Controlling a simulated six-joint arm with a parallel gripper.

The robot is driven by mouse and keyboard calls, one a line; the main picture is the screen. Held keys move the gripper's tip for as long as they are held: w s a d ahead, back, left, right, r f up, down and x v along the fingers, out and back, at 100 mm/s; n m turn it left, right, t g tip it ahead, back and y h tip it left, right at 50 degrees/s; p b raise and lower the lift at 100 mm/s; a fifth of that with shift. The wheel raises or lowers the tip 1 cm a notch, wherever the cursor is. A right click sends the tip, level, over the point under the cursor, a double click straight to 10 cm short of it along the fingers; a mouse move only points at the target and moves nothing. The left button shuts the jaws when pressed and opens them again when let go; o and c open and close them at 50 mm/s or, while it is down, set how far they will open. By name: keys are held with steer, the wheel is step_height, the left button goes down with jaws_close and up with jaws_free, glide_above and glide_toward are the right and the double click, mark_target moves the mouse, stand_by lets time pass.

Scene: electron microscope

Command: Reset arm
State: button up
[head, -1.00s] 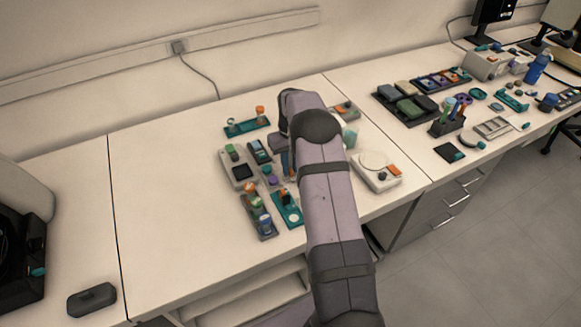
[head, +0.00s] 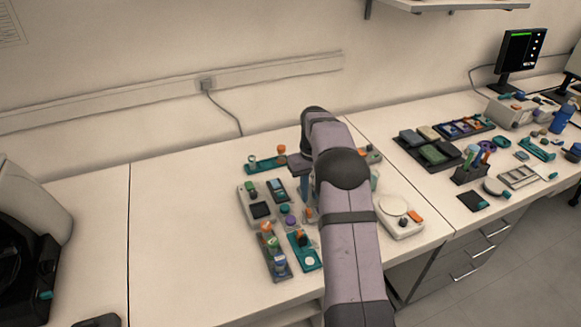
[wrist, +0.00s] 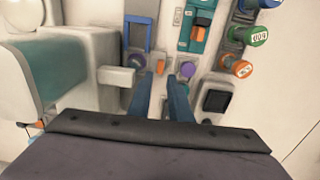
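My arm reaches over the bench in the head view, and its far end stands above a cluster of small tools. My gripper (wrist: 162,84) shows in the wrist view with its two blue fingers apart and nothing held between them. An orange part and a purple knob (wrist: 188,69) lie beyond the fingertips. In the head view the arm and wrist hide most of the gripper.
A grey device with a dark screen (head: 250,193), a teal tray (head: 305,258) and a white round-plate device (head: 400,228) stand around the arm. Dark trays (head: 425,155) stand farther right. The bench (head: 185,225) is clear left of the cluster.

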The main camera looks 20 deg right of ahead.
steer(key=s+a+r+p, duration=0.2)
steer(key=s+a+r, duration=0.4)
steer(key=s+a, duration=0.55)
steer(key=s+a+f, duration=0.1)
steer(key=s+a, duration=0.2)
steer(key=s, duration=0.7)
steer(key=s+a, duration=0.3)
steer(key=s, duration=0.6)
step_height(320, 180, down, 18)
steer(key=b, duration=1.7)
steer(key=shift+d+f, duration=0.2)
